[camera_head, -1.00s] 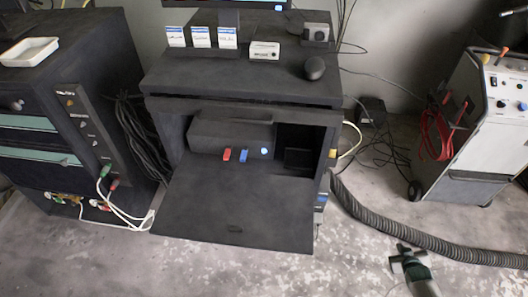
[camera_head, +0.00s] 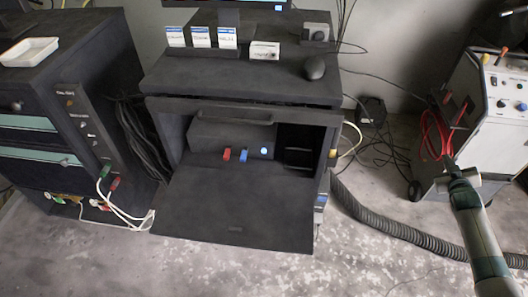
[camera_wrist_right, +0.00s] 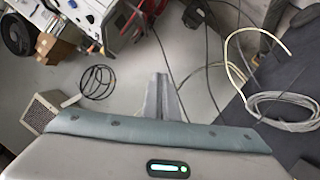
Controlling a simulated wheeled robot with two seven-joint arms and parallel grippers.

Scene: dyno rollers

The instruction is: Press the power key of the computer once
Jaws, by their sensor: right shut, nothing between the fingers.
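The computer (camera_head: 212,133) is a dark box inside the open black cabinet (camera_head: 160,125). Its front carries a red plug (camera_head: 227,154), a blue plug (camera_head: 244,156) and a round, pale, lit key (camera_head: 264,152) at the right. My right gripper (camera_head: 451,163) is shut and empty. It is well to the right of the computer, in front of the white wheeled machine in the head view. In the right wrist view its closed fingers (camera_wrist_right: 162,98) point away over the floor. My left gripper is not in view.
The lowered cabinet flap (camera_head: 225,205) lies in front of the computer. A ribbed hose (camera_head: 385,228) runs along the floor at the right. The white machine (camera_head: 490,120) with red cables (camera_head: 432,135) stands at the right. A dark cabinet (camera_head: 50,130) stands at the left.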

